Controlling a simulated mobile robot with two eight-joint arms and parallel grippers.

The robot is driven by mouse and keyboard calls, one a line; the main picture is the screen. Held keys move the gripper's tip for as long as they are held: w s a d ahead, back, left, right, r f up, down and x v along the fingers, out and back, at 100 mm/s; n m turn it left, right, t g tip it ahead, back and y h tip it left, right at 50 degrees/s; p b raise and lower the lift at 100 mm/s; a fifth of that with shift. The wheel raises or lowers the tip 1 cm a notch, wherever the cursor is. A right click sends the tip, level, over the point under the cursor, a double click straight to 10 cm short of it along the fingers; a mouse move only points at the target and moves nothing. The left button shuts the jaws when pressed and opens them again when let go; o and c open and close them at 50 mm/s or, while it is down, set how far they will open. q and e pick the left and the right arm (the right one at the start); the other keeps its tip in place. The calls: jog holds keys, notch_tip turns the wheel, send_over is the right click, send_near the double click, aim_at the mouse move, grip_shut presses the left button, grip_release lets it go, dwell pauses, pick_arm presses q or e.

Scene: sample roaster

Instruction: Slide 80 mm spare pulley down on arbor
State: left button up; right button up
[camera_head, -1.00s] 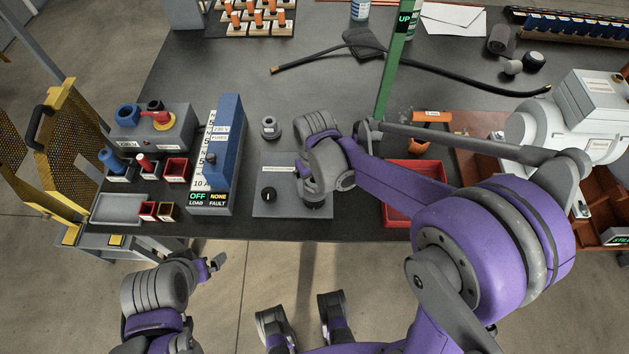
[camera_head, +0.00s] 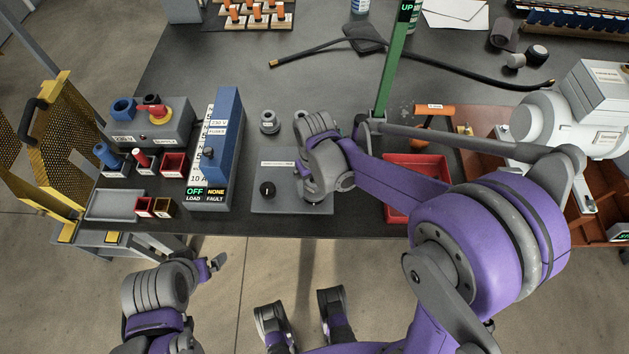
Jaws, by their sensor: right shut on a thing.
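A grey plate (camera_head: 262,207) with a white label lies near the table's front edge and carries a black peg (camera_head: 267,190). Beside that peg, at the plate's right, a round grey stepped part (camera_head: 316,196) shows below my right gripper (camera_head: 306,178). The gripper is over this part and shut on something. The wrist hides the jaws and most of what they hold, so I cannot tell whether it is the pulley or how it sits on an arbor. A small grey stepped pulley-like part (camera_head: 269,122) stands behind the plate. My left gripper (camera_head: 216,263) is in front of the table, away from everything.
A switch panel (camera_head: 205,190) with a blue block stands left of the plate. A red tray (camera_head: 398,213) lies to the right, partly under my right arm. A green post (camera_head: 391,75) rises behind the arm. A black hose (camera_head: 440,63) lies at the back.

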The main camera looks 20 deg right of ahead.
jog(key=shift+f+b, duration=0.75)
jog(key=shift+f, duration=0.3)
jog(key=o, duration=1.4)
jog(key=shift+r, duration=0.1)
notch_tip(320, 180, up, 11)
jog(key=shift+f+p, duration=0.15)
jog(key=shift+p, duration=1)
jog(key=s+d+r+m+t+p, duration=0.2)
jog(key=s+d+r+t+p, duration=0.3)
jog(key=s+r+p, duration=0.5)
jog(key=s+d, duration=0.1)
jog(key=s, duration=0.2)
jog(key=shift+s+d+r+m, duration=0.3)
jog(key=shift+s+m, duration=0.1)
